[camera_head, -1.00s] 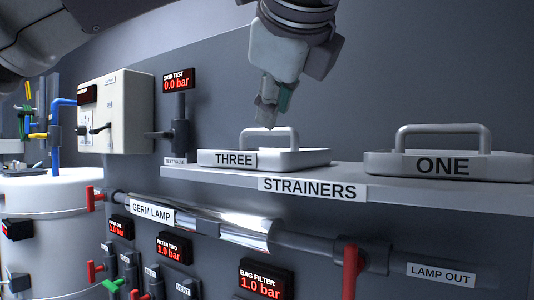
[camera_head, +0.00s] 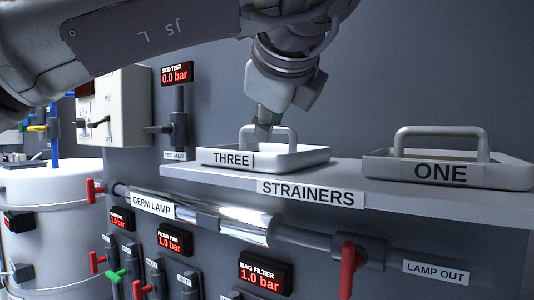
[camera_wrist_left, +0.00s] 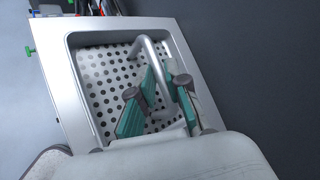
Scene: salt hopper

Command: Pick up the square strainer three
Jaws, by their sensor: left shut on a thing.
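The square strainer three (camera_head: 298,157) is a light grey tray with a raised bar handle and a THREE label, sitting on the shelf marked STRAINERS. In the left wrist view the strainer (camera_wrist_left: 98,92) shows a perforated floor and the handle rising from it. My left gripper (camera_head: 263,128) comes down from above at the strainer's handle. In the left wrist view its green-padded fingers (camera_wrist_left: 155,98) stand on either side of the handle bar, shut on it. My right gripper is not in view.
Strainer one (camera_head: 450,170) sits to the right on the same shelf (camera_head: 355,182), with a clear gap between them. The test valve (camera_head: 180,130) stands left of strainer three. Pipes, red valve handles (camera_head: 347,270) and gauges lie below the shelf.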

